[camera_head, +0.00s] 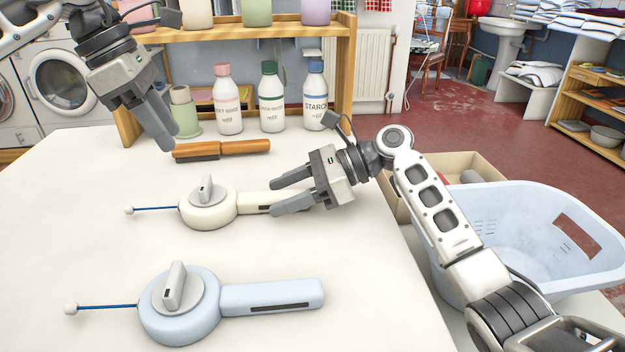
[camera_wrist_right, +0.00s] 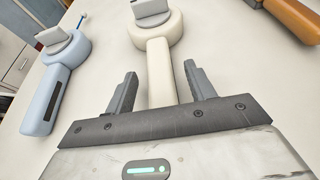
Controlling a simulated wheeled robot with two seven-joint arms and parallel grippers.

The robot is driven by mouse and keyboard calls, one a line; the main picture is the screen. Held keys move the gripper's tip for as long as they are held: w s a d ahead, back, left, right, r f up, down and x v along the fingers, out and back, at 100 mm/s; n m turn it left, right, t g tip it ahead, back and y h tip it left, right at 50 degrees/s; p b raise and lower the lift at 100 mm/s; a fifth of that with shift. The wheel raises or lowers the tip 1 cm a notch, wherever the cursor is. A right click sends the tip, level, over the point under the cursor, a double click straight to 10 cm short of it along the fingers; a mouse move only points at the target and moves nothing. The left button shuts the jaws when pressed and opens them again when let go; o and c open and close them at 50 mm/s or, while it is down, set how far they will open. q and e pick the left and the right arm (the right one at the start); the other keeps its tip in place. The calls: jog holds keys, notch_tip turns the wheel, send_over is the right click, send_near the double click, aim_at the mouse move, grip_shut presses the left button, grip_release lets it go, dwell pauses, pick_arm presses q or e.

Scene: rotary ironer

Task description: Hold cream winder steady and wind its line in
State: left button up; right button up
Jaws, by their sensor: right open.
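The cream winder (camera_head: 211,216) lies flat on the white table, its grey crank (camera_head: 206,187) on top. Its blue line (camera_head: 157,209) runs out to the left and ends in a small ball (camera_head: 129,210). Its handle (camera_head: 255,203) points right, towards my right gripper (camera_head: 273,197). That gripper is open, with a finger on either side of the handle. In the right wrist view the cream handle (camera_wrist_right: 160,75) runs between the spread fingers with gaps on both sides. My left gripper (camera_head: 170,140) hangs up and left of the winder, apart from it; its finger gap is unclear.
A light blue winder (camera_head: 190,325) with its line out lies nearer the front. A brown-handled brush (camera_head: 225,149) lies behind the cream winder. Several bottles (camera_head: 271,98) and a wooden shelf (camera_head: 240,35) stand at the back. A blue basket (camera_head: 530,225) stands right of the table.

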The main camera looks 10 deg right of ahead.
jog(key=shift+x, duration=0.85)
jog(key=shift+c, duration=0.3)
pick_arm(q)
jog(key=shift+c, duration=0.3)
pick_arm(e)
jog(key=c, duration=1.1)
jog(key=shift+o, duration=0.2)
pick_arm(q)
notch_tip(320, 180, up, 3)
jog(key=n+y, duration=0.4)
jog(key=n, duration=1.2)
send_over(204, 181)
notch_tip(204, 181, down, 12)
jog(key=shift+f, duration=0.15)
